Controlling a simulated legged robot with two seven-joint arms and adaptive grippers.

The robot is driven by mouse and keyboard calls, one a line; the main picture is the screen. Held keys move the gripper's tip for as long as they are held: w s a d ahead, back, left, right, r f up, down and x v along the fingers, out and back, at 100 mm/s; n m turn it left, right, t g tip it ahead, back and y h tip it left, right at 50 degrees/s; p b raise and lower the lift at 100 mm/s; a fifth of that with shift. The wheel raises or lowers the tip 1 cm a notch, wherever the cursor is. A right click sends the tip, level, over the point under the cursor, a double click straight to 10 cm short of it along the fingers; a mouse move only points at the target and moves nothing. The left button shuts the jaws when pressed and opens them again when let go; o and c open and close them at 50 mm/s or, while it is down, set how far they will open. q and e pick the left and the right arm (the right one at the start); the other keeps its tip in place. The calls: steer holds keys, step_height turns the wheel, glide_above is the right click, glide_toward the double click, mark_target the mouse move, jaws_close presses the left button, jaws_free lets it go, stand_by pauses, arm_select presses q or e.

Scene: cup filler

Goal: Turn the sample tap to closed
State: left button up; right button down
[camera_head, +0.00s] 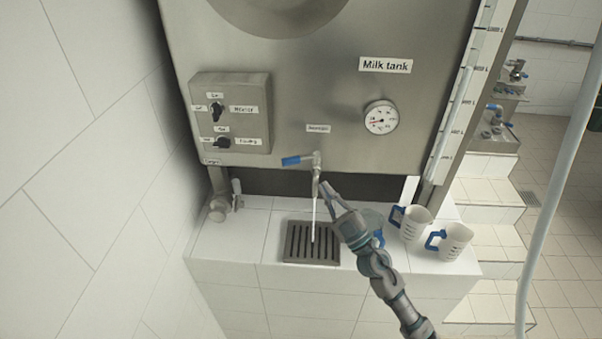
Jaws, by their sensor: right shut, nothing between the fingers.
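The sample tap (316,172) sticks out of the front of the steel milk tank (335,80). Its blue lever (292,160) points to the left, roughly level. A thin white stream (313,220) runs down from the spout to the drain grate (297,255). My right gripper (326,188) is shut and empty, with its fingertips right beside the tap spout, below and right of the lever. I cannot tell whether it touches the tap. My left gripper is not in view.
Two measuring cups with blue handles, one (414,223) and another (456,240), stand on the tiled ledge (225,240) at the right. A third blue handle shows behind my right arm. A control box (232,120) and a round gauge (381,117) are on the tank. A pale hose (562,170) hangs at the right.

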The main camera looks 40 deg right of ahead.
steer(key=s+a+r+n+g+y, duration=0.1)
steer(key=a+r+n+g+y, duration=0.3)
steer(key=n+y, duration=0.65)
steer(key=n+g+h+p, duration=0.1)
steer(key=g+h+p, duration=0.2)
steer(key=g+h, duration=0.3)
glide_toward(289, 164)
steer(key=w+a, duration=0.2)
steer(key=a, duration=0.2)
steer(key=w, duration=0.2)
steer(key=shift+w+d+f, duration=0.25)
steer(key=shift+w+d, duration=0.1)
steer(key=shift+d, duration=0.05)
steer(key=shift+w+d+f, duration=0.2)
steer(key=shift+w+d, duration=0.05)
steer(key=shift+w, duration=0.3)
